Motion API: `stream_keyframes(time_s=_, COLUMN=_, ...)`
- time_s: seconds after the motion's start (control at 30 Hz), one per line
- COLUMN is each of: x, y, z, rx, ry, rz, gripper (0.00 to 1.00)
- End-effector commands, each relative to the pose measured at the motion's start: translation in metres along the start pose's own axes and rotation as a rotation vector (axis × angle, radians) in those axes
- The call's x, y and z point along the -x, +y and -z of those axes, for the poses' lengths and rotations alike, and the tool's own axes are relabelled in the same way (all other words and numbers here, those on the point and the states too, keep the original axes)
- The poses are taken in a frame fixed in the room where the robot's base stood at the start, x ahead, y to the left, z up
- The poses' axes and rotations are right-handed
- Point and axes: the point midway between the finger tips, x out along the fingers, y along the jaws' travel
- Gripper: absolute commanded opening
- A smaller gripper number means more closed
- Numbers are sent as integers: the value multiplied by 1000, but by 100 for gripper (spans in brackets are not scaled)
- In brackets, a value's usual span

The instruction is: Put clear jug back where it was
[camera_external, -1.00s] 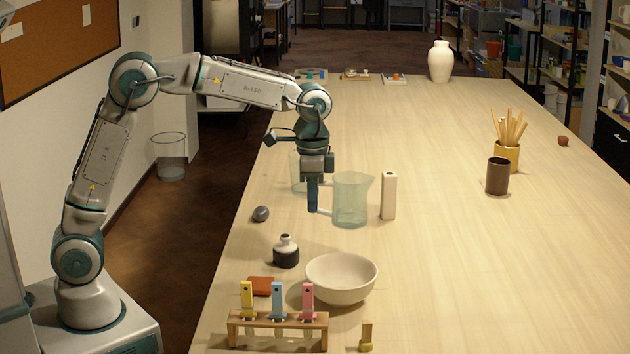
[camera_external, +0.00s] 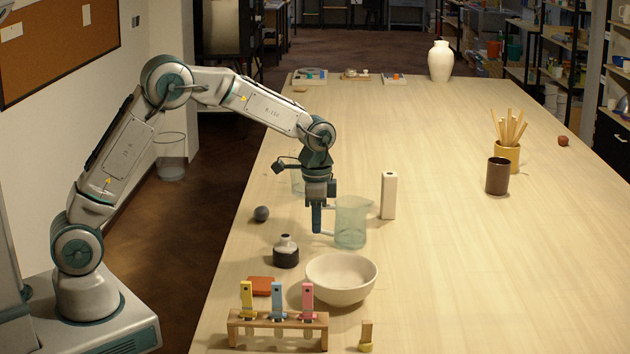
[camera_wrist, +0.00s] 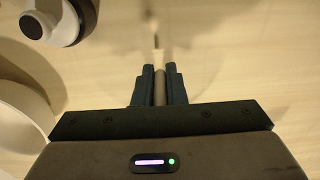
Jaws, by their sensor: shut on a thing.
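The clear jug (camera_external: 351,228) is a pale greenish see-through vessel, upright on the near left part of the table, between the white block and the small black-and-white bottle. My gripper (camera_external: 318,226) points down at the jug's left side and is shut on its handle. In the wrist view my gripper (camera_wrist: 159,86) has a thin pale bar, the handle (camera_wrist: 159,88), between its fingers. The jug's body is hard to make out there. I cannot tell whether the jug's base touches the table.
A small bottle (camera_external: 286,252) and a white bowl (camera_external: 342,280) stand close in front. A tall white block (camera_external: 389,196) stands to the right behind. Another clear vessel (camera_external: 297,181) is partly hidden behind my arm. The table's middle is clear.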

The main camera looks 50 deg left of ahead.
Motion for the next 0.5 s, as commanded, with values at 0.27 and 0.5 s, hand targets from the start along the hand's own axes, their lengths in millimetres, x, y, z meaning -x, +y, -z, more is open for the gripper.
stream_keyframes(time_s=0.27, x=-3, y=0, z=0, rx=0, ry=1, rz=0, gripper=0)
stream_keyframes(time_s=0.5, x=-3, y=0, z=0, rx=0, ry=0, rz=0, gripper=33)
